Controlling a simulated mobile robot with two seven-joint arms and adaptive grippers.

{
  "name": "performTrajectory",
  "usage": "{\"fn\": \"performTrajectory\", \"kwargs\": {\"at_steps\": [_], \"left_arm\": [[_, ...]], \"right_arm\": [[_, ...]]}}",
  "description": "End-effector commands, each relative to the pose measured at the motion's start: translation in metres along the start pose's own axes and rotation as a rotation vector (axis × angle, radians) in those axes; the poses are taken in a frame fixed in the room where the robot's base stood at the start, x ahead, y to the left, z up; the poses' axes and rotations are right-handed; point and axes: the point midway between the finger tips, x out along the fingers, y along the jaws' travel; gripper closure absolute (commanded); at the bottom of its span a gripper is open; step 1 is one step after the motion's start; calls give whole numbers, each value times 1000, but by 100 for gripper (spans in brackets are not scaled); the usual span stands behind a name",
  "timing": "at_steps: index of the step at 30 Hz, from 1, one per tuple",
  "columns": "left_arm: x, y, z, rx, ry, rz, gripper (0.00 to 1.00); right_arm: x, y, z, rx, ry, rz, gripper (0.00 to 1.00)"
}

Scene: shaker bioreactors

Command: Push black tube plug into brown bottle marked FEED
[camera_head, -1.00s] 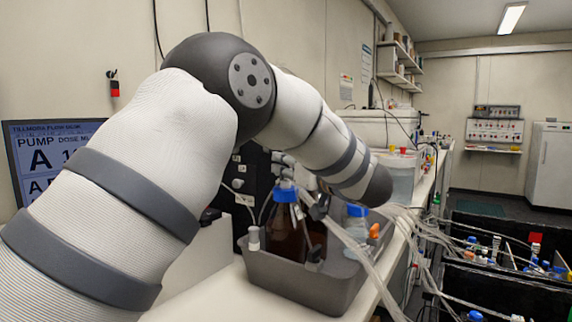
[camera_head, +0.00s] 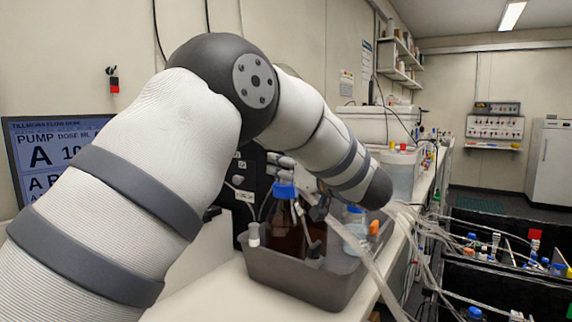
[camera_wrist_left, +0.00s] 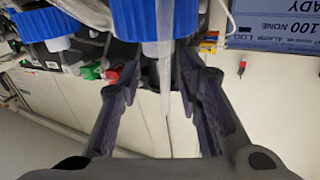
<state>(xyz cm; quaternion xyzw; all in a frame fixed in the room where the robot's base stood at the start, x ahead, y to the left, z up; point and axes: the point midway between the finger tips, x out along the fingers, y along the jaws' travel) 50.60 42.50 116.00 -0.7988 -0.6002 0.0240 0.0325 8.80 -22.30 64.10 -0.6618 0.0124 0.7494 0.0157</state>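A brown bottle (camera_head: 283,236) with a blue cap (camera_head: 284,190) stands upright in a grey tray in the head view. No FEED label is readable on it. My left gripper (camera_wrist_left: 160,62) is open in the left wrist view, its two dark fingers apart. A pale, translucent tapered piece (camera_wrist_left: 164,82) hangs between the fingers below a large blue cap (camera_wrist_left: 140,18), with no clear contact. In the head view my left arm hides most of the gripper. A small dark part (camera_head: 318,209) is beside the bottle's neck; I cannot tell whether it is the plug. My right gripper is not in view.
The grey tray (camera_head: 300,287) also holds a clear, blue-capped bottle (camera_head: 355,226). Clear tubing (camera_head: 372,275) crosses its right side. A white-capped tube (camera_head: 254,235) is at its left rim. Another blue cap (camera_wrist_left: 42,24) and a screen (camera_wrist_left: 275,22) flank the left gripper.

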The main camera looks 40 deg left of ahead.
Motion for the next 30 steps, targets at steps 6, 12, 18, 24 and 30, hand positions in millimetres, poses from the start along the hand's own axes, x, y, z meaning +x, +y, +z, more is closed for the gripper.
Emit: {"fn": "performTrajectory", "kwargs": {"at_steps": [6,12,18,24,30], "left_arm": [[0,0,0,0,0,0,63],[-23,1,-1,1,2,3,63],[-78,1,-1,0,2,3,63],[-113,0,0,0,0,1,63],[-121,0,0,0,1,0,63]], "right_arm": [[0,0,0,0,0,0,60],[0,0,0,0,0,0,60],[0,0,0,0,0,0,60],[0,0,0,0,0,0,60],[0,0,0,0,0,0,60]]}}
